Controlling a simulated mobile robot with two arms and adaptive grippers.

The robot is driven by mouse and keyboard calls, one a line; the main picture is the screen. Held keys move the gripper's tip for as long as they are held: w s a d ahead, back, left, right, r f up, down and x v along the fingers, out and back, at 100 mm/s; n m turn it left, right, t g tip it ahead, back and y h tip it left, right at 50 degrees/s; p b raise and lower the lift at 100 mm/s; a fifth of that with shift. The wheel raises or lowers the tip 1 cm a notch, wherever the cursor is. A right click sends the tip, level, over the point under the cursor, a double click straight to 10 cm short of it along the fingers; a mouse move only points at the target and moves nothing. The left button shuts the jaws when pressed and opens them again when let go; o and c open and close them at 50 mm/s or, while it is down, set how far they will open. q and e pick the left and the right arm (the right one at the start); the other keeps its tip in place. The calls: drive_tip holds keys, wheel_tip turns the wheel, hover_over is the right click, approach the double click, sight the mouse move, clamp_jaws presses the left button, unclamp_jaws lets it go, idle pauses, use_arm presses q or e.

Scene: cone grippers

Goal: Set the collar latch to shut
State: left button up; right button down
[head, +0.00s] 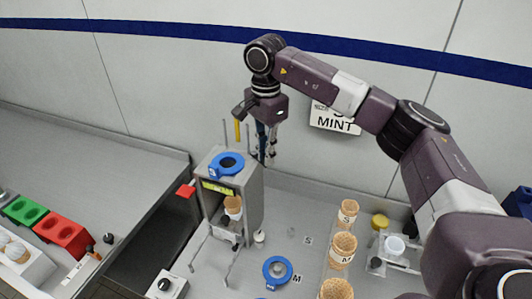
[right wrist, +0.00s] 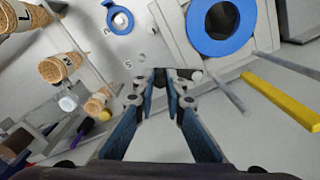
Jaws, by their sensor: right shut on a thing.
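A grey dispenser stand (head: 250,205) holds a blue collar ring (head: 227,155) on its top; the ring also shows in the right wrist view (right wrist: 236,44). My right gripper (head: 266,155) points down at the stand's right rear side. In the right wrist view its fingertips (right wrist: 172,80) are closed together at the stand's edge, beside a small pale knob (right wrist: 197,76). They appear shut on the collar latch, which the fingers mostly hide; its setting cannot be read. A cone (head: 233,208) sits in the stand below the ring. My left gripper is out of view.
A yellow rod (right wrist: 283,100) rises beside the stand. Several cones stand in a rack (head: 326,262) at right, near a second blue ring (head: 267,270) on the table. Red (head: 62,232) and green blocks lie at far left. A wall is behind.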

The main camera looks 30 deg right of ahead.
drive_tip(key=a+m+b, duration=0.1)
drive_tip(key=m, duration=0.1)
drive_tip(key=a+m+b, duration=0.1)
drive_tip(key=m, duration=0.2)
drive_tip(key=a+m+b, duration=0.1)
drive_tip(key=m, duration=0.1)
drive_tip(key=shift+w+a+m, duration=0.25)
drive_tip(key=shift+m, duration=0.15)
drive_tip(key=m, duration=0.1)
drive_tip(key=a+m+b, duration=0.1)
drive_tip(key=shift+w+r+m, duration=0.1)
drive_tip(key=shift+w+m, duration=0.2)
drive_tip(key=shift+w, duration=0.05)
drive_tip(key=shift+w+a+m, duration=0.25)
drive_tip(key=shift+w+m, duration=0.05)
drive_tip(key=shift+m, duration=0.55)
drive_tip(key=shift+w+a+m, duration=0.25)
drive_tip(key=shift+w+m, duration=0.05)
drive_tip(key=shift+m, duration=0.55)
drive_tip(key=shift+r, duration=0.1)
drive_tip(key=c, duration=2)
unclamp_jaws()
drive_tip(key=shift+o, duration=0.2)
